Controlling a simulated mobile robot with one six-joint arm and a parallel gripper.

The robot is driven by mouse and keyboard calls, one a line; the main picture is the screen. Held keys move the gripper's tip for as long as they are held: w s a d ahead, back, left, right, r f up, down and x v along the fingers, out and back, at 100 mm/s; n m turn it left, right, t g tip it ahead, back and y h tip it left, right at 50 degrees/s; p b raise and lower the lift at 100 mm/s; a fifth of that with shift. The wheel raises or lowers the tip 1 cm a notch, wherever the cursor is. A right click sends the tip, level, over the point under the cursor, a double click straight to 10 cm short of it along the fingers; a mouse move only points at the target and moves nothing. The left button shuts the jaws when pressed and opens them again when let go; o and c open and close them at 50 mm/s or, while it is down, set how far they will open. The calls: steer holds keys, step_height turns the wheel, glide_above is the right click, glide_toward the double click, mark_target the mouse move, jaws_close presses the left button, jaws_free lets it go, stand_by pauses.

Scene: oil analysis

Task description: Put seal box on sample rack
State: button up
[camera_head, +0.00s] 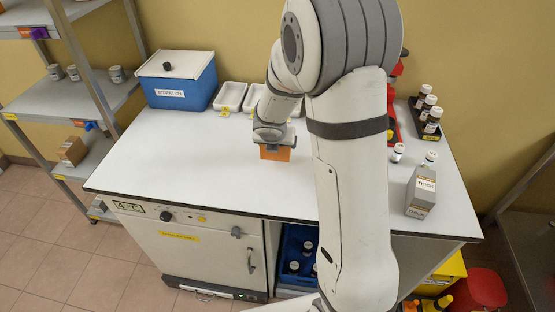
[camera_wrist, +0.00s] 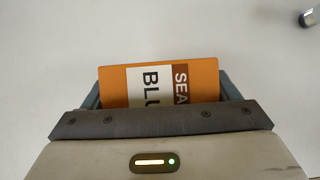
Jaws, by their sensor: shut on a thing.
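The seal box (camera_head: 276,153) is a small orange box under my gripper, over the middle of the white worktop. In the wrist view the box (camera_wrist: 200,75) carries a white and brown label reading "SEA" and "BLU". My gripper (camera_head: 273,138) is shut on it, with a grey finger at each side in the wrist view (camera_wrist: 160,88). I cannot tell whether the box touches the worktop. No label marks a sample rack; a metal shelf rack (camera_head: 95,98) stands at the left, and a small black rack (camera_head: 428,133) with several vials sits at the worktop's back right.
A blue dispatch box (camera_head: 187,92) and white trays (camera_head: 230,97) line the worktop's back. The worktop (camera_head: 170,160) is clear left of my gripper. The shelf rack holds cups and a brown box (camera_head: 72,151).

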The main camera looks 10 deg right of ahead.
mark_target(278, 163)
step_height(278, 163, down, 2)
steer(key=shift+w+d+b, duration=0.1)
steer(key=shift+d+b, duration=0.05)
steer(key=shift+b, duration=0.2)
steer(key=shift+d+f+b, duration=0.1)
steer(key=shift+f+b, duration=0.9)
steer(key=shift+f, duration=0.5)
steer(key=shift+f, duration=0.2)
steer(key=o, duration=0.9)
steer(key=shift+r, duration=0.1)
steer(key=shift+r, duration=0.1)
